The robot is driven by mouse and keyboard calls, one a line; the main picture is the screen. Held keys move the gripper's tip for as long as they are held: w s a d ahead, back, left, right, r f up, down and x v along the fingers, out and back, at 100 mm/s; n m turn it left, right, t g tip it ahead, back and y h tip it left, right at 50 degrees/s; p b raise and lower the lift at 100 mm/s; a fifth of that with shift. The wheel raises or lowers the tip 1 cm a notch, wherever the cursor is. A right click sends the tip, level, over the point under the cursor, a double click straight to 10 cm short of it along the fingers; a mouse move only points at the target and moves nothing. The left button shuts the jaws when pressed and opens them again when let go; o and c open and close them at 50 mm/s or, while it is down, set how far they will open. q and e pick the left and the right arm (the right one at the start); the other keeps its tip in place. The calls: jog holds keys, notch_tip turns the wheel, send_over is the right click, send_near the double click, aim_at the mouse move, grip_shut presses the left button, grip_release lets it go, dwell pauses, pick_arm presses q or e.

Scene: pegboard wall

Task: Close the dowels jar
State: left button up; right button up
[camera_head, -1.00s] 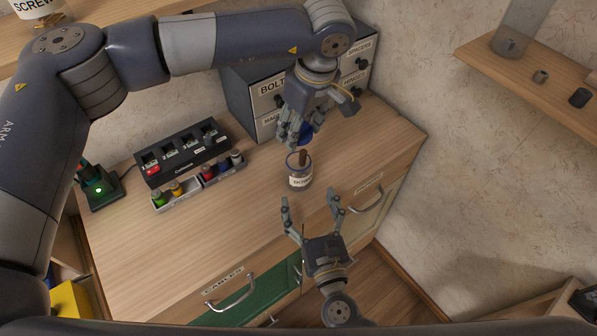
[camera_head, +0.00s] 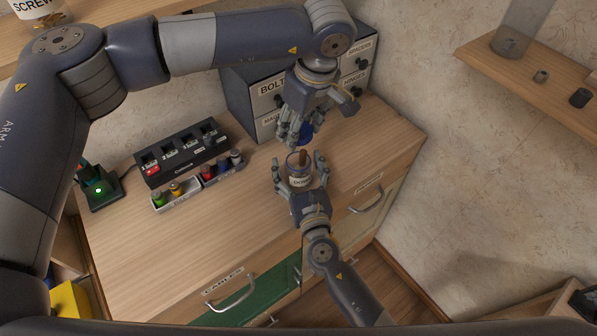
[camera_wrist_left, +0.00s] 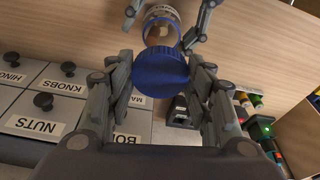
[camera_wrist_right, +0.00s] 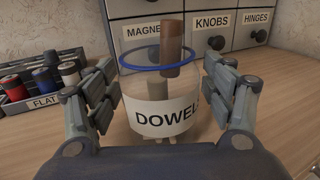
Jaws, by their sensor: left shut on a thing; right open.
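The dowels jar (camera_head: 299,179) is clear with a white label and a blue rim, and stands upright on the counter. Brown dowels (camera_wrist_right: 171,50) are in it, one sticking up above the rim. My right gripper (camera_head: 300,165) is open with its fingers on either side of the jar; in the right wrist view (camera_wrist_right: 160,95) gaps show between fingers and glass. My left gripper (camera_head: 293,138) is shut on a blue lid (camera_wrist_left: 161,71), held above and behind the jar. The lid is partly hidden by the fingers in the head view (camera_head: 307,134).
A labelled drawer cabinet (camera_head: 240,95) stands close behind the jar. To the left are a black charger (camera_head: 182,152) and a tray of coloured cylinders (camera_head: 180,199). The counter's front left (camera_head: 150,260) is clear.

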aim_at(300, 151)
jog(key=c, duration=1.6)
pick_arm(q)
jog(key=shift+s+d+x, duration=0.1)
jog(key=shift+s+x, duration=0.05)
jog(key=shift+x, duration=0.65)
jog(key=shift+s+d+x, duration=0.1)
jog(key=shift+d+x, duration=0.05)
jog(key=shift+x, duration=0.7)
jog(key=shift+s+d+x, duration=0.1)
jog(key=shift+s+x, duration=0.05)
jog(key=shift+x, duration=0.65)
jog(key=shift+f, duration=0.2)
jog(key=shift+x, duration=0.8)
jog(key=shift+s+f, duration=0.1)
jog(key=shift+f, duration=0.55)
jog(key=shift+f, duration=0.15)
jog(key=shift+c, duration=0.6)
jog(key=shift+s+f, duration=0.1)
jog(key=shift+c, duration=0.4)
jog(key=shift+d+r+y, duration=0.15)
jog(key=shift+r+y, duration=0.15)
jog(key=shift+r, duration=0.25)
